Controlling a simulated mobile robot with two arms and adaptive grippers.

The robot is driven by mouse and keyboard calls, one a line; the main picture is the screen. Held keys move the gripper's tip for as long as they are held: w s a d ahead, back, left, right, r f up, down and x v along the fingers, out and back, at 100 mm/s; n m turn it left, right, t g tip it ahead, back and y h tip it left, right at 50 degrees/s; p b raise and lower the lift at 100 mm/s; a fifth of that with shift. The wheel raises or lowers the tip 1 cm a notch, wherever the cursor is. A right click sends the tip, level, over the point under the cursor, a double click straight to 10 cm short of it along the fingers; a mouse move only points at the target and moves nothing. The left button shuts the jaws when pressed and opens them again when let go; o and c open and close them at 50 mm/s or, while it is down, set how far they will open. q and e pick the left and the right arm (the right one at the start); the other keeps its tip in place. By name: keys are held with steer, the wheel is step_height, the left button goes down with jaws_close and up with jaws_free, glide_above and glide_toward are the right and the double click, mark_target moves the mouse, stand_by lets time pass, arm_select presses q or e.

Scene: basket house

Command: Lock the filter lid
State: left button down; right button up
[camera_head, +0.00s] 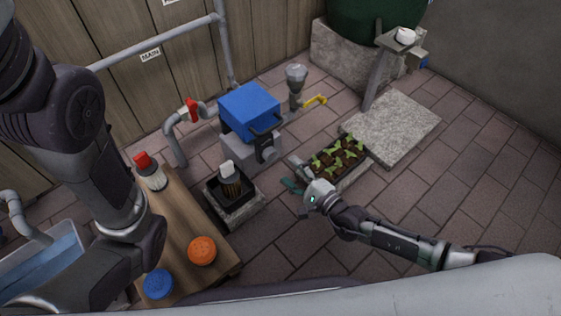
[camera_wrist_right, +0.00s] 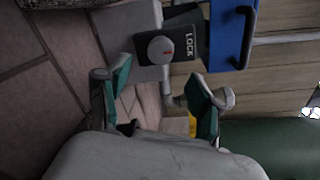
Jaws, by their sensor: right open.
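The filter is a grey box (camera_head: 236,150) with a blue lid (camera_head: 249,108) that sits down on it. The blue lid also shows at the upper right of the right wrist view (camera_wrist_right: 226,40). On the box's front is a dark lock plate (camera_wrist_right: 187,42) marked LOCK, with a round grey knob (camera_wrist_right: 160,50). My right gripper (camera_head: 292,174) is open and empty, to the right of the lock in the head view. In the right wrist view its fingers (camera_wrist_right: 160,92) are spread, with the knob beyond them. My left arm shows, but its gripper is out of view.
A seedling tray (camera_head: 338,160) lies close beside my right gripper. A black container with a brush (camera_head: 230,180) stands in front of the filter. Pipes with a red valve (camera_head: 192,108) and a yellow handle (camera_head: 316,100) flank it. A wooden bench (camera_head: 185,215) holds orange and blue caps.

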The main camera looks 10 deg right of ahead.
steer(key=v, duration=0.5)
steer(key=shift+s+d, duration=0.2)
steer(key=shift+s, duration=0.05)
